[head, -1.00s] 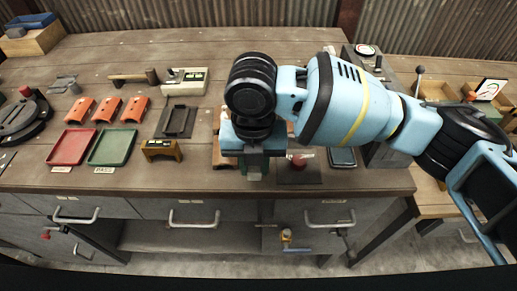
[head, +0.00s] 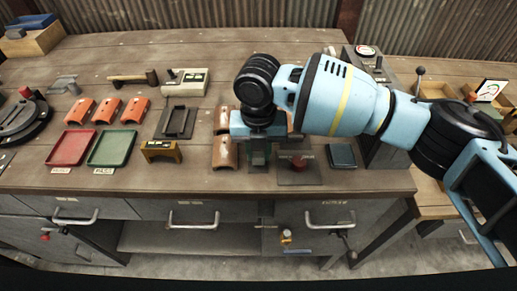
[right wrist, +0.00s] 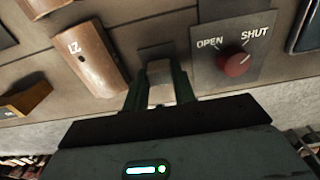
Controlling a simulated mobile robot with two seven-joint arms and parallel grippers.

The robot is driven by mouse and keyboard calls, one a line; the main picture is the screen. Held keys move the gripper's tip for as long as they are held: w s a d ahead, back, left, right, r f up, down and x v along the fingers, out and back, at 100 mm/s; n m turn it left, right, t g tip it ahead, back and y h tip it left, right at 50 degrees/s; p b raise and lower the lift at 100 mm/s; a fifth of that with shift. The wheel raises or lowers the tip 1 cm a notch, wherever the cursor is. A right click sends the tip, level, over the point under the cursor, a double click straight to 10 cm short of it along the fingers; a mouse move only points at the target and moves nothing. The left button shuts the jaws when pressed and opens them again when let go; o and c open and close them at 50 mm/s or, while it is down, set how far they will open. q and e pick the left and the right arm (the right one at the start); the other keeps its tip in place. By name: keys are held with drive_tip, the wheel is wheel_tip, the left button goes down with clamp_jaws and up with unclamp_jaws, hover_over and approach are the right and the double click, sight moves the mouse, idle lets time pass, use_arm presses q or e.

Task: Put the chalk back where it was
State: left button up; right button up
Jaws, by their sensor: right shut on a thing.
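My right gripper (head: 258,160) points down over the front part of the bench, between a brown curved tile and a red knob. In the right wrist view its two dark fingers (right wrist: 160,88) are closed on a pale, blocky piece, which I take to be the chalk (right wrist: 160,72). A small dark flat patch (right wrist: 157,51) lies just beyond the chalk. I cannot tell whether the chalk touches it. In the head view the gripper hides the chalk. My left gripper is not in view.
A brown tile (right wrist: 88,58) lies left of the fingers. A plate (right wrist: 228,50) marked OPEN and SHUT with a red knob (right wrist: 235,63) is close on the right. A yellow-brown stand (head: 161,150), green tray (head: 111,148) and red tray (head: 70,147) are further left.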

sight(258, 154)
drive_tip(key=shift+f, duration=0.2)
drive_tip(key=o, duration=0.9)
wheel_tip(258, 154, up, 12)
drive_tip(key=shift+r, duration=0.2)
